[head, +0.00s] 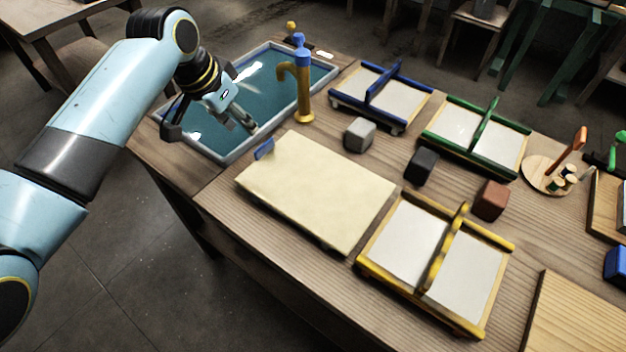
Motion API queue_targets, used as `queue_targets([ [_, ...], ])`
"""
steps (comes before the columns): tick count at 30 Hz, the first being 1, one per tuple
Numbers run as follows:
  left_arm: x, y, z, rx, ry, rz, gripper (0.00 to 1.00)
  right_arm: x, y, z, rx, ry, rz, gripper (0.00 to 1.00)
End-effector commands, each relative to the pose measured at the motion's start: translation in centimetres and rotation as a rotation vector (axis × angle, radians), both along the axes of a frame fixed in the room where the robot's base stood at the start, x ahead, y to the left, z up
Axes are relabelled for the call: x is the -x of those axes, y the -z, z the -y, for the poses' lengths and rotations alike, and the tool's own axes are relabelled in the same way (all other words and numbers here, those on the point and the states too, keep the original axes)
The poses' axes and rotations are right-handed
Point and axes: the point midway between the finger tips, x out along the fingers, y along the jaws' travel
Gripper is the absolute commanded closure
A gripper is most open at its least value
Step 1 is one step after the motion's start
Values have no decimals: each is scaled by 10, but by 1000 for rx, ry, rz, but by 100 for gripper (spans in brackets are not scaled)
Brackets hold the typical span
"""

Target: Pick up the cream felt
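The cream felt (315,190) appears as a flat, pale cream rectangle lying on the wooden table, left of centre in the head view. A small blue tab (264,149) stands at its far left edge. My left gripper (246,119) is over the teal basin, beyond the felt and apart from it. Its grey fingers point down and to the right, and nothing shows clearly between them. I cannot tell how far apart the fingers are. My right gripper is out of view.
A grey-rimmed basin (215,152) and a brass tap (304,92) stand beyond the felt. Blue (372,110), green (441,146) and yellow (369,247) framed trays and small grey (360,134), black (421,167) and brown (491,200) blocks lie to the right.

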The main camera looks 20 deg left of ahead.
Motion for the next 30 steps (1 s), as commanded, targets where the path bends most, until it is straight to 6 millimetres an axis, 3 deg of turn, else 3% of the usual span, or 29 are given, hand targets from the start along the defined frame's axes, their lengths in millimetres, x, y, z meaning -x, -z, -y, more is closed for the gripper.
queue_targets([
  [4, -8, 26, 5, 2, 0, -4, 65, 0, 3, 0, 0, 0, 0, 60],
  [21, -33, 85, 17, 1, -1, -2, 65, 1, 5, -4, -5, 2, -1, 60],
  [30, -34, 88, 18, -1, 0, -1, 67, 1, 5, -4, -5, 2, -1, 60],
])
